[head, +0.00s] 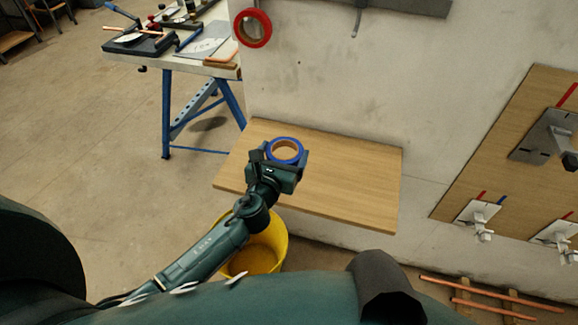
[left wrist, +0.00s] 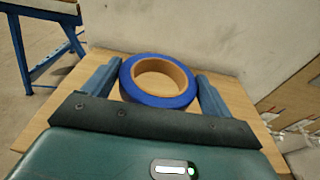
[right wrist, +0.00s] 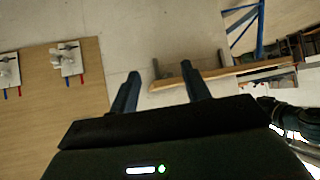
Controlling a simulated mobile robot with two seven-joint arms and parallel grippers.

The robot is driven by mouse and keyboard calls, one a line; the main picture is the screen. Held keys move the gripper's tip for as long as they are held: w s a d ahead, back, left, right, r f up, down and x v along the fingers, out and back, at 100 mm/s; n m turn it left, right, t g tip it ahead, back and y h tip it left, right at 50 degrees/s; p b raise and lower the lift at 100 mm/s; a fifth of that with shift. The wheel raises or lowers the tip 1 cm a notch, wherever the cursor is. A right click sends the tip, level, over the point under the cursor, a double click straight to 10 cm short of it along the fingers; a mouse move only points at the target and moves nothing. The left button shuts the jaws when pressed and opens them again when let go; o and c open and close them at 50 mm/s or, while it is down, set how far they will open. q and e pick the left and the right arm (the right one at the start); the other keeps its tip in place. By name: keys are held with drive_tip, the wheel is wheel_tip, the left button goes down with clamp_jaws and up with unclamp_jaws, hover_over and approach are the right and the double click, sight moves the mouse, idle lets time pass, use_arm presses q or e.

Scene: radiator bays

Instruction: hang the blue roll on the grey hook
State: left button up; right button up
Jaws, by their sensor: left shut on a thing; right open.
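The blue roll (head: 298,146), a ring of blue tape with a tan core, is in my left gripper (head: 281,157), above the wooden shelf. In the left wrist view the roll (left wrist: 158,99) sits between the two blue fingers of my left gripper (left wrist: 160,72), which are shut on its sides. My right gripper (right wrist: 160,85) is open and empty in the right wrist view.
A red roll (head: 265,30) hangs at the wall, left of the hook. The wooden shelf (head: 350,175) is otherwise bare. A yellow bucket (head: 280,243) stands below it. A board (head: 480,180) with metal brackets is at right, a cluttered workbench (head: 165,62) at upper left.

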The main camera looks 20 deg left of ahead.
use_arm(q)
wheel_tip(320, 180, down, 5)
drive_tip(key=shift+r+b, duration=0.15)
drive_tip(key=shift+b, duration=0.6)
drive_tip(key=shift+f, duration=0.25)
wheel_tip(320, 180, down, 4)
drive_tip(key=b, duration=0.3)
drive_tip(key=shift+f, duration=0.2)
drive_tip(key=shift+r, duration=0.1)
use_arm(e)
drive_tip(key=shift+w+a+f+t+y, duration=0.2)
drive_tip(key=shift+a+f+t+y, duration=0.1)
drive_tip(key=shift+a+f, duration=0.3)
